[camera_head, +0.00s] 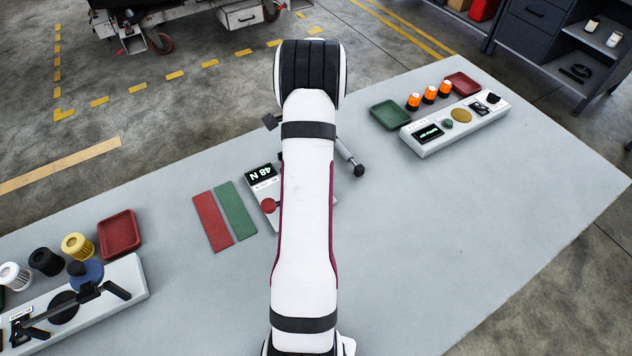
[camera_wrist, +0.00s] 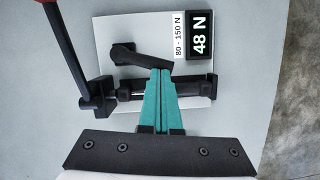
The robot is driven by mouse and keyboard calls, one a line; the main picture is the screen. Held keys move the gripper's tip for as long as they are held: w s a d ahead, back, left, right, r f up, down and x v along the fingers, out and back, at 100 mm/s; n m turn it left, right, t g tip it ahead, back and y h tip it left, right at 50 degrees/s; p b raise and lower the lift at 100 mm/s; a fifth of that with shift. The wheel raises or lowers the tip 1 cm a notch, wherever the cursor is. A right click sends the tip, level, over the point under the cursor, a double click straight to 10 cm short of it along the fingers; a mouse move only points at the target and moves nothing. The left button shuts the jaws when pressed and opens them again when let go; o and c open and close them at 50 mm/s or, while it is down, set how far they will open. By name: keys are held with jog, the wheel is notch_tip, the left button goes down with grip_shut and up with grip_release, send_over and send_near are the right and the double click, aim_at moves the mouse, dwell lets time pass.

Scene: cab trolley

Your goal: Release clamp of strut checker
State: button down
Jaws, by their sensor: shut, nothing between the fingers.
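The strut checker (camera_head: 262,190) is a pale box, mostly hidden behind my arm in the head view. Its display reads 48 N, and a label beside it reads 80 - 150 N in the wrist view (camera_wrist: 108,28). A black clamp lever (camera_wrist: 72,50) with a red knob (camera_head: 268,204) runs from the upper left to a black block. A dark bar with a short silver part (camera_wrist: 205,86) lies across the plate. My gripper (camera_wrist: 162,72) has teal fingers, shut and empty, over this bar and right of the lever. Whether the fingers touch anything cannot be told.
A red strip (camera_head: 212,222) and a green strip (camera_head: 236,211) lie left of the checker. A grey rod with a black end (camera_head: 358,170) shows right of my arm. Other devices stand at the table's left and back right; the right front is clear.

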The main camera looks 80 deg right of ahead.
jog(key=shift+w, duration=0.15)
jog(key=shift+w+a, duration=0.15)
jog(key=shift+w, duration=0.25)
dwell(1.5)
dwell(1.1)
jog(key=s+d, duration=0.2)
jog(key=s, duration=0.1)
jog(key=shift+r, duration=0.35)
jog(key=v, duration=1)
jog(key=shift+s+d, duration=0.1)
jog(key=shift+d, duration=0.05)
